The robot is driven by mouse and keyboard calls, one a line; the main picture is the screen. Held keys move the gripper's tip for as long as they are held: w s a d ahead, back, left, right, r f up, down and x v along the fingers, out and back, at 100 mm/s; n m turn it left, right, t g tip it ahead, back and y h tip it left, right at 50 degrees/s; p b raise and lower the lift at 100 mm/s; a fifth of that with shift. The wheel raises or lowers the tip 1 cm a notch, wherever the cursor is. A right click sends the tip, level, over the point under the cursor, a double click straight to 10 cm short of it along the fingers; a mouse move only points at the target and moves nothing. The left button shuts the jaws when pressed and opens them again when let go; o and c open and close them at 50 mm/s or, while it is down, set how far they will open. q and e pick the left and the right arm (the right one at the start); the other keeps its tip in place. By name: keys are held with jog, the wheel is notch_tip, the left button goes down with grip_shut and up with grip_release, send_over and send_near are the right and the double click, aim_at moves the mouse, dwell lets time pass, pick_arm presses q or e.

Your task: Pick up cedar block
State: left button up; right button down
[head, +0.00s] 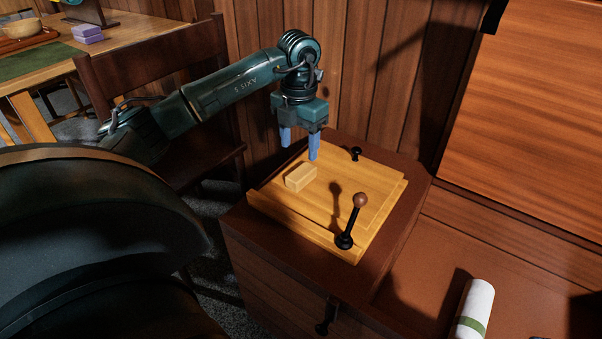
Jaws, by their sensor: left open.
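The cedar block (300,177) is a small light-brown wooden block. It lies on a yellow wooden board (318,213), near the board's left side, on top of a dark brown cabinet. My left gripper (299,147) has two blue fingers pointing down, spread apart with nothing between them. It is above and just behind the block, and looks apart from it. My right gripper is not in view.
A black lever with a round brown knob (360,200) stands up at the board's front right. A small black knob (355,153) is at its back edge. A white roll (474,310) with a green band lies lower right. A wooden chair (158,70) stands left.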

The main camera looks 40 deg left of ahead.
aim_at(301, 171)
pick_arm(q)
notch_tip(301, 171, down, 2)
jog(key=f+b, duration=0.2)
jog(key=f, duration=0.1)
jog(key=shift+d+f+b, duration=0.3)
jog(key=shift+b, duration=0.1)
jog(key=shift+f, duration=0.7)
jog(key=shift+r, duration=0.1)
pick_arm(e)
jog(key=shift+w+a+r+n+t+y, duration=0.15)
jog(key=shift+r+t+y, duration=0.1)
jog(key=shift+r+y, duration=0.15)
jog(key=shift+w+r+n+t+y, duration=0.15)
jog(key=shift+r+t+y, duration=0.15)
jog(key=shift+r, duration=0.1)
pick_arm(q)
jog(key=shift+c, duration=0.5)
jog(key=c, duration=1)
jog(key=shift+o, duration=0.2)
